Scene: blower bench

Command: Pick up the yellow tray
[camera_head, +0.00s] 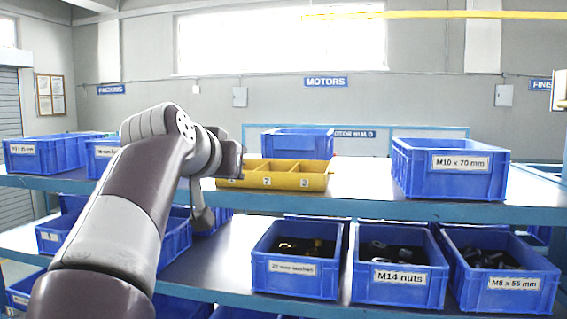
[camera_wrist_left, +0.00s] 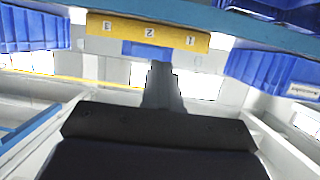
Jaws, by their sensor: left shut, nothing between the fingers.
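The yellow tray (camera_head: 285,182) stands on the upper shelf, near its front edge, in the middle of the head view. It has divided compartments and numbered labels on its front. The left wrist view shows its labelled front (camera_wrist_left: 125,32) upside down. My left arm reaches in from the left, its wrist covering the tray's left end in the head view. My left gripper's shut fingers (camera_wrist_left: 162,72) are empty and point toward the tray's front in the wrist view. I cannot tell the exact gap. My right gripper is not in view.
A blue bin labelled M10 x 70 (camera_head: 450,185) stands right of the tray, with free shelf between them. Another blue bin (camera_head: 297,145) is behind the tray. More blue bins (camera_head: 45,158) stand at left. The lower shelf holds several filled bins, including M14 nuts (camera_head: 398,292).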

